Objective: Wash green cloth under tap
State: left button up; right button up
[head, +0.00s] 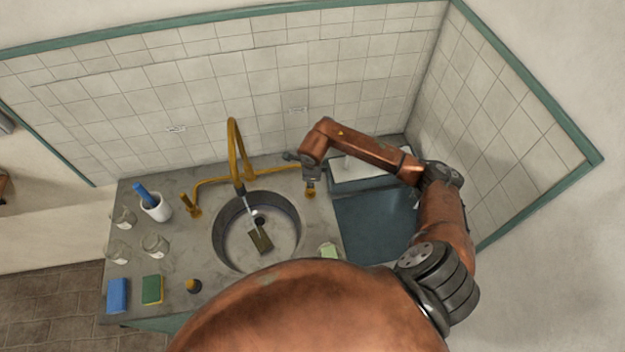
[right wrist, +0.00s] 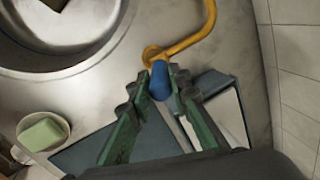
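The green cloth (head: 261,240) looks dull olive and lies in the round metal sink (head: 221,240). The brass tap (head: 233,150) arches over the sink. A pale streak that looks like running water (head: 250,207) comes down from its spout towards the cloth. My right gripper (head: 309,180) is at the right-hand tap valve (head: 310,192). In the right wrist view, the blue knob (right wrist: 160,78) lies between the fingertips of my right gripper (right wrist: 161,88). I cannot tell whether the fingers press on it. My left gripper is not in view.
Green soap (right wrist: 42,133) sits on a dish right of the sink. A dark blue-grey basin (head: 370,235) lies under my right arm. Glass jars (head: 155,244), a white mortar (head: 158,210), a blue sponge (head: 117,294) and a green sponge (head: 152,289) stand left.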

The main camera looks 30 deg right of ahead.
jog(key=shift+o, duration=0.7)
jog(key=o, duration=0.3)
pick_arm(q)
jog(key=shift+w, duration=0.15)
pick_arm(e)
jog(key=v, duration=1.2)
